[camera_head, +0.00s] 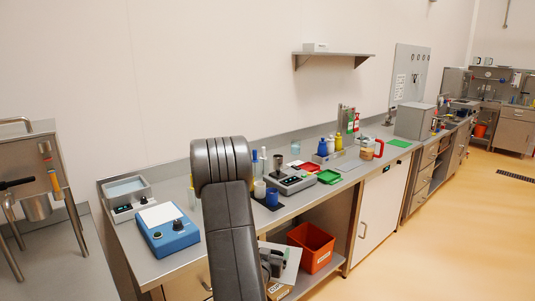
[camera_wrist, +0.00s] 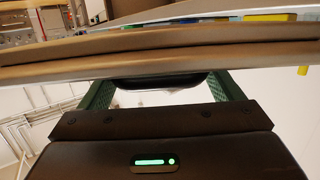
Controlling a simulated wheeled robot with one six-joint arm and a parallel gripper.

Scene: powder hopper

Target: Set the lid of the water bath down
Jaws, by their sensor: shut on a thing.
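The water bath (camera_head: 126,192) stands at the left end of the steel bench, its top open and pale water showing. My gripper (camera_wrist: 163,88) is shut on the dark handle (camera_wrist: 160,81) of the lid. The lid (camera_wrist: 60,73) crosses the wrist view as a broad metal plate seen nearly edge-on. In the head view the lid (camera_head: 291,262) is a tilted-looking pale plate in front of the bench's lower shelf, apart from the bath. My arm hides part of the bench, and my gripper (camera_head: 272,264) is partly hidden there too.
A blue device with a white top (camera_head: 168,229) stands right of the bath. A balance (camera_head: 291,182), a red tray (camera_head: 308,167), a green tray (camera_head: 329,177) and bottles crowd the middle bench. An orange bin (camera_head: 312,248) is on the lower shelf. The floor (camera_head: 450,220) at right is clear.

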